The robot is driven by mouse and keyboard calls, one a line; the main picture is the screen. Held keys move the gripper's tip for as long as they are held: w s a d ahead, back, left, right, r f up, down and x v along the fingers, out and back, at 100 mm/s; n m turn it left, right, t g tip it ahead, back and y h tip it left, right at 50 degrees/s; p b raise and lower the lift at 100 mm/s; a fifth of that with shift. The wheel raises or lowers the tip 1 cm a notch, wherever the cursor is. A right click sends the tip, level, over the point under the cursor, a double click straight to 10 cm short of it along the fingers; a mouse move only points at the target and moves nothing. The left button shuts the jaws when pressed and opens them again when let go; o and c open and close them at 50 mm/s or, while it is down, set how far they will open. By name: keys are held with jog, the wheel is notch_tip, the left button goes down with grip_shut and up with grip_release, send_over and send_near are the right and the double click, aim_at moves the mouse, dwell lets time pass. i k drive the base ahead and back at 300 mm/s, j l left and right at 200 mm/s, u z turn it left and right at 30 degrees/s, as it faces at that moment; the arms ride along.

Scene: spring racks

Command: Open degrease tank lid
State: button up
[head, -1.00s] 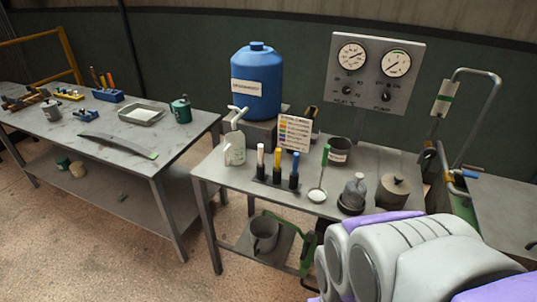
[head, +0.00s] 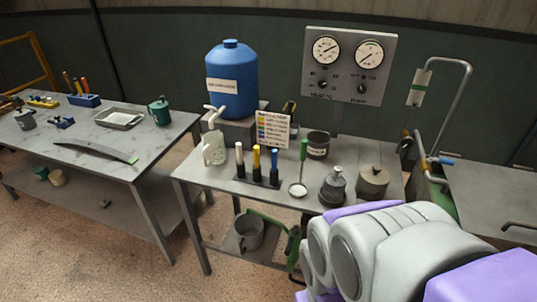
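At the right edge a flat grey top (head: 485,185) stands beside a green frame. It looks like the closed degrease tank lid, and a dark bar handle (head: 520,226) shows near its front right. The picture edge cuts off its right side. My grey and purple arm fills the lower right corner in front of the bench and hides part of the tank's front. My gripper is out of view.
The centre bench (head: 225,183) holds a blue drum (head: 231,75), a jug (head: 214,147), colored markers, a ladle and several pots. A bent pipe (head: 468,90) with a blue-handled valve (head: 442,161) rises beside the tank. Open floor lies in front.

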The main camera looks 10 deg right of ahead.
aim_at(492, 201)
jog(key=z, duration=2.05)
jog(key=i+l+u, duration=0.2)
jog(key=i, duration=0.2)
jog(key=i+l+u, duration=0.2)
jog(key=i+l, duration=0.15)
jog(key=i, duration=0.05)
